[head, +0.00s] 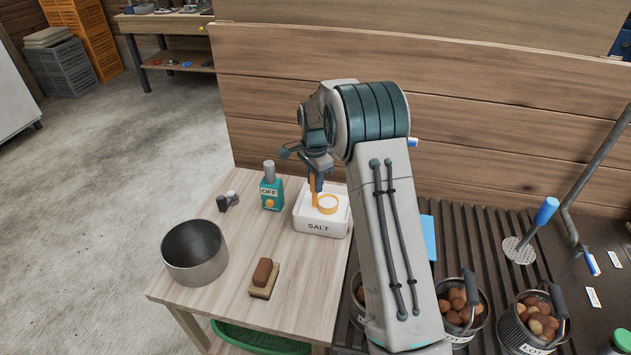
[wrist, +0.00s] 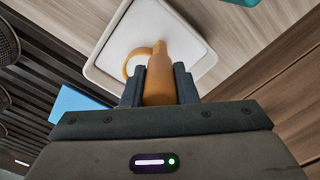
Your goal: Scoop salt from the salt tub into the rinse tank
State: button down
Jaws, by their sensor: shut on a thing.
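The white salt tub (head: 321,227), labelled SALT, stands on the wooden table at its right side, full of white salt. My gripper (head: 315,180) is above it, shut on the handle of an orange scoop (head: 328,204). The scoop's round end is inside the tub's rim, at the salt. In the wrist view the scoop (wrist: 160,65) runs from between my gripper's fingers (wrist: 159,88) to the salt in the tub (wrist: 97,72). How deep the bowl sits is unclear. No tank is labelled; an open metal pot (head: 194,262) stands on the table at left.
A teal bottle marked OFF (head: 271,194) stands just left of the tub. A brown-topped brush (head: 262,276) lies in front. Baskets of chestnuts (head: 462,322) stand on slats at right, by a blue-handled skimmer (head: 545,212). A plank wall (head: 270,110) rises behind.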

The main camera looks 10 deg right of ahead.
notch_tip(320, 180, up, 11)
jog(key=p, duration=0.6)
jog(key=shift+r, duration=0.15)
dwell(0.4)
